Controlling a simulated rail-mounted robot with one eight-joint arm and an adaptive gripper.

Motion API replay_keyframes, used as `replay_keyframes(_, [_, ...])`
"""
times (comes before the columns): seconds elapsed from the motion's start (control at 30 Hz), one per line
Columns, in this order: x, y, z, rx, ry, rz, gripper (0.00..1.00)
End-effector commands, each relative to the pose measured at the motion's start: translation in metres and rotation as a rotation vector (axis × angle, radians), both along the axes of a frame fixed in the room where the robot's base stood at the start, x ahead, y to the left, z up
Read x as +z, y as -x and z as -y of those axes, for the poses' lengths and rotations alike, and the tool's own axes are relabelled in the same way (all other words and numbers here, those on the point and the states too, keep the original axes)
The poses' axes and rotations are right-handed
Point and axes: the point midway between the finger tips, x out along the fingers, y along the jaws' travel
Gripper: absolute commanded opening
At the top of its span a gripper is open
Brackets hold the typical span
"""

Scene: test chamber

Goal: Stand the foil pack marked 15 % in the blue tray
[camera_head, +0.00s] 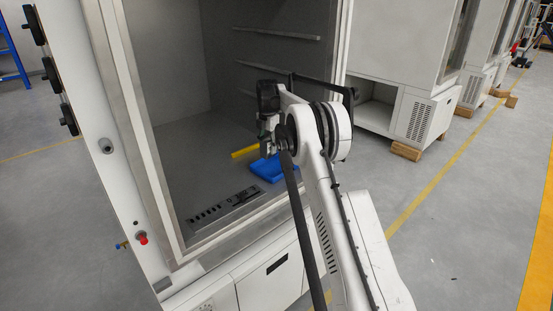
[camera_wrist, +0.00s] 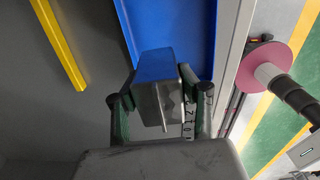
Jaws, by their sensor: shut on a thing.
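My gripper (camera_wrist: 160,100) is shut on a pack with a grey, foil-like face (camera_wrist: 150,98) and a blue upper part, one finger on each side of it. Dark marks show along its right edge, but I cannot read a 15 % mark. The blue tray (camera_wrist: 185,25) lies just beyond the pack in the wrist view, and the pack's top overlaps its near part. In the head view the blue tray (camera_head: 273,170) lies on the chamber floor near the front opening. My gripper (camera_head: 265,140) is just above and behind it there, and the pack is mostly hidden.
A yellow bar (camera_head: 245,152) lies on the chamber floor left of the tray. A slotted panel (camera_head: 222,208) sits in the floor near the front sill. The left part of the chamber floor is clear.

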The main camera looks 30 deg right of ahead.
Motion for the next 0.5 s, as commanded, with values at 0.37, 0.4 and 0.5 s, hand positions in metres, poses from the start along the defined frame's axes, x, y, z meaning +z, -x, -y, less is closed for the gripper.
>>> replay_keyframes(0.37, [-0.022, 0.011, 0.031, 0.000, 0.000, 0.000, 0.00])
replay_keyframes(0.4, [-0.025, 0.011, 0.031, 0.000, 0.000, 0.000, 0.00])
replay_keyframes(0.5, [-0.037, 0.011, 0.031, 0.000, 0.000, 0.000, 0.00])
